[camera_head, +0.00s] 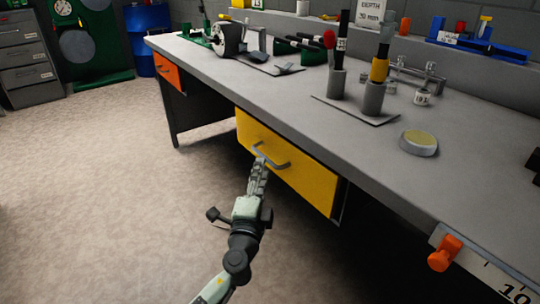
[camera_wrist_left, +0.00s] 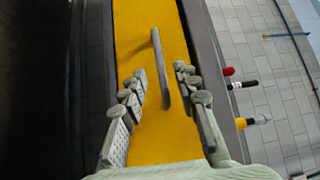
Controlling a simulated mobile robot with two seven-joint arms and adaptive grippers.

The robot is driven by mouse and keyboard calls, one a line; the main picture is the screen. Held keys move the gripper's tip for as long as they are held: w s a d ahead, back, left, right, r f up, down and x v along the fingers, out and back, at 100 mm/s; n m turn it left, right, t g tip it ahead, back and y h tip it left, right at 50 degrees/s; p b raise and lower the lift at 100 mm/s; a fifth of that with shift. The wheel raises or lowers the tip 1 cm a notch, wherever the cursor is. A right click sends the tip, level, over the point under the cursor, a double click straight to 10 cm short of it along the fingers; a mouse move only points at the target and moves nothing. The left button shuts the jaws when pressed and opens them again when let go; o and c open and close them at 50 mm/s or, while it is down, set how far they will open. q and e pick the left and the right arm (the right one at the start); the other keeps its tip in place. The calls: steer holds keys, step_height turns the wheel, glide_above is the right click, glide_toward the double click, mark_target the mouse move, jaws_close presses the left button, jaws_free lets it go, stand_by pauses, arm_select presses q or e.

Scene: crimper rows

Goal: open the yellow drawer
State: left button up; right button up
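The yellow drawer (camera_head: 305,184) is under the front edge of the grey workbench and looks shut. Its grey bar handle (camera_head: 278,164) is on the front. In the left wrist view the yellow front (camera_wrist_left: 140,25) fills the middle, with the handle (camera_wrist_left: 158,60) running lengthwise down it. My left gripper (camera_head: 261,166) is at the handle's left part in the head view. In the left wrist view its fingers (camera_wrist_left: 160,78) are spread, one on each side of the handle, with gaps between; the handle is not gripped. My right gripper is not in view.
An orange drawer (camera_head: 168,70) is at the bench's far left end. An orange knob (camera_head: 444,254) sits at the near edge. The floor (camera_head: 90,180) in front is clear.

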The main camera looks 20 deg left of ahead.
mark_target(264, 156)
arm_select(q)
steer(key=w, duration=0.3)
steer(key=w+r, duration=0.1)
steer(key=w, duration=0.1)
steer(key=shift+w+a+p, duration=0.3)
steer(key=shift+a, duration=0.1)
steer(key=shift+w+f, duration=0.1)
steer(key=shift+w, duration=0.05)
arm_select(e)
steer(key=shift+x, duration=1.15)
arm_select(q)
steer(key=shift+c, duration=0.5)
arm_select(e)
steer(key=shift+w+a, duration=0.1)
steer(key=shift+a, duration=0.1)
arm_select(q)
jaws_close()
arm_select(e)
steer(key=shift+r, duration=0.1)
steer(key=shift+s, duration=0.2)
